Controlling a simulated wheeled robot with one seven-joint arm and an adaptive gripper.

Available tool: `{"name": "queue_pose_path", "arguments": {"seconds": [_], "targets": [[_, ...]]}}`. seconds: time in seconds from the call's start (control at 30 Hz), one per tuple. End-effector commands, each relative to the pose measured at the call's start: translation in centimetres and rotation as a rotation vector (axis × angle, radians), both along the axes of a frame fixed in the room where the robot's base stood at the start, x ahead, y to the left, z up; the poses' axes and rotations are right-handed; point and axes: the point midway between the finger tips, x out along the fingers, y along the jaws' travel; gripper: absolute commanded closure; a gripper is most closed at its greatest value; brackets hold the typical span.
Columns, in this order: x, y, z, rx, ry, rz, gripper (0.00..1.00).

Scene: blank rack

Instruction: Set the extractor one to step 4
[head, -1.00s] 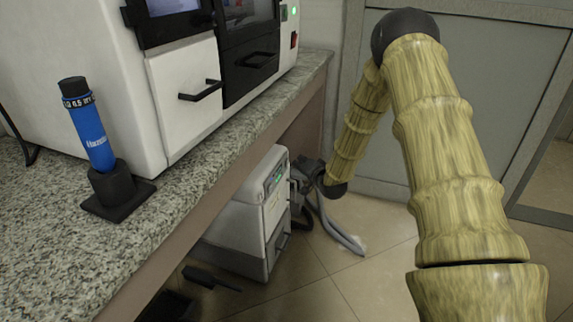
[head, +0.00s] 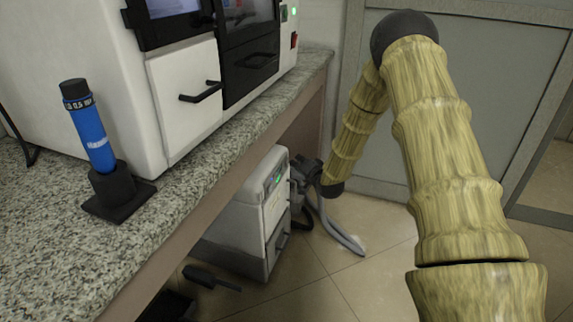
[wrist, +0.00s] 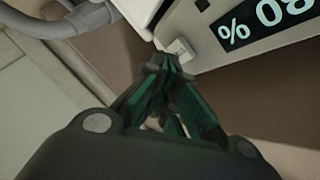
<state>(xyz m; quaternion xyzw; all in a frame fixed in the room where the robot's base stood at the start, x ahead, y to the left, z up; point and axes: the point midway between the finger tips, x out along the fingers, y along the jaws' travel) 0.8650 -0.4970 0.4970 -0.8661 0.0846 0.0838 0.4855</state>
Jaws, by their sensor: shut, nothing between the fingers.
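The extractor (head: 262,205) is a white boxy unit with a small green-lit display, standing on the floor under the bench. In the wrist view its panel (wrist: 207,32) fills the upper right, with a dark display (wrist: 262,22) showing a percent sign and large digits, partly cut off. A small white tab (wrist: 181,49) sticks out at its edge. My gripper (head: 306,176) is beside the extractor's right side in the head view, small and dark. In the wrist view its fingers (wrist: 167,66) are shut and empty, with the tips close to the tab; I cannot tell if they touch.
A grey hose (head: 338,232) runs from beside the extractor to the floor. The granite bench (head: 215,150) overhangs the extractor and carries a large white machine (head: 185,95) and a blue cylinder on a black stand (head: 120,190). A grey door panel (head: 480,110) stands behind. Tiled floor at right is clear.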

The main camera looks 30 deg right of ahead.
Motion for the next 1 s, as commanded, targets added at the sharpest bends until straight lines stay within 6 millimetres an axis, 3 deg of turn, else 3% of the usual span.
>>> {"name": "queue_pose_path", "arguments": {"seconds": [1.0], "targets": [[0.62, 0.51, 0.04, -0.001, -0.001, 0.001, 1.00]]}}
